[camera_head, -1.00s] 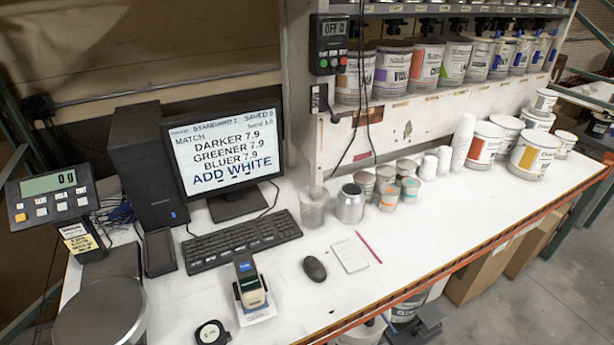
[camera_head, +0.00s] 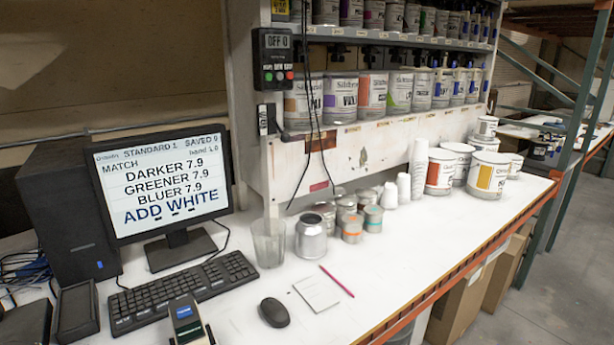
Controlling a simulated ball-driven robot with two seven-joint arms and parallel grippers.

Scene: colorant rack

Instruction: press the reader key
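A handheld reader (camera_head: 187,322) with a blue top face and a small green-grey patch stands at the bottom edge of the head view, below the keyboard. Its lower part is cut off by the frame, and I cannot make out its key. The monitor (camera_head: 165,183) shows "MATCH, DARKER 7.9, GREENER 7.9, BLUER 7.9, ADD WHITE".
The keyboard (camera_head: 182,291), mouse (camera_head: 274,312), notepad (camera_head: 317,293) and red pencil (camera_head: 337,281) lie around the reader. A clear beaker (camera_head: 268,243) and metal can (camera_head: 310,237) stand behind. A control box (camera_head: 273,59) hangs on the rack. The white bench (camera_head: 420,255) is clear at front right.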

